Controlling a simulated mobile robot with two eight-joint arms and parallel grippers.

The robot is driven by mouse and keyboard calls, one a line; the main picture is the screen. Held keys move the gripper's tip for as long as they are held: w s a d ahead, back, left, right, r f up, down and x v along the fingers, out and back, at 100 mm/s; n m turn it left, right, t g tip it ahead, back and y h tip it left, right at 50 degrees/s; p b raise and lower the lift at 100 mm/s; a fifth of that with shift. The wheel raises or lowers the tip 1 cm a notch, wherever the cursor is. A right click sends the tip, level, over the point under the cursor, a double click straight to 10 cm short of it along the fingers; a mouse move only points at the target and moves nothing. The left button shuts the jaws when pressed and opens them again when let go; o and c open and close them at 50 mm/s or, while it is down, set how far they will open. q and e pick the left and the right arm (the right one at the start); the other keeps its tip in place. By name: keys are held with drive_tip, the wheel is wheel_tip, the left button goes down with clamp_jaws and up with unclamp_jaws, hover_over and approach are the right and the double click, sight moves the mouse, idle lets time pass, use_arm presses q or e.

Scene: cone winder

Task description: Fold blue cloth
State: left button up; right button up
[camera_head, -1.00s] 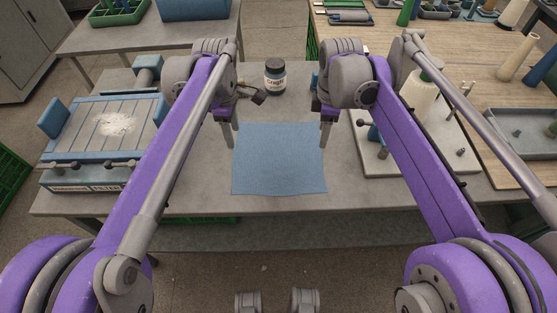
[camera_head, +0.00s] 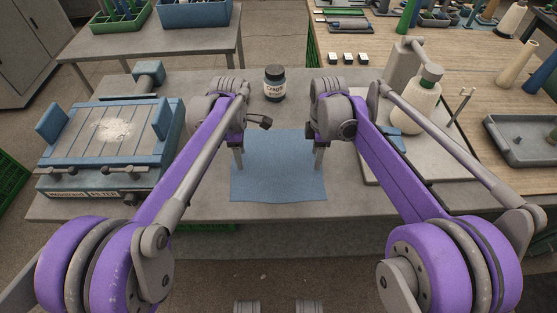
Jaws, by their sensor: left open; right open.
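The blue cloth (camera_head: 279,172) lies flat and spread out on the grey table, roughly square, with its near edge toward me. My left gripper (camera_head: 239,160) points down at the cloth's left side, over or beside its edge. My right gripper (camera_head: 319,158) points down at the cloth's right side in the same way. Both grippers are open and hold nothing that I can see. The cloth's far corners are partly hidden by my arms, and I cannot tell whether the fingertips touch the cloth.
A dark-lidded jar (camera_head: 274,84) stands behind the cloth. A blue vise-like fixture (camera_head: 108,135) is at the left of the table (camera_head: 200,205). At the right, a pale board (camera_head: 440,165) holds a white bottle (camera_head: 424,108). The table in front of the cloth is clear.

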use_arm(q)
drive_tip(key=shift+f, duration=0.2)
use_arm(e)
drive_tip(key=shift+f, duration=0.2)
use_arm(q)
clamp_jaws()
use_arm(e)
clamp_jaws()
drive_tip(key=shift+r, duration=0.15)
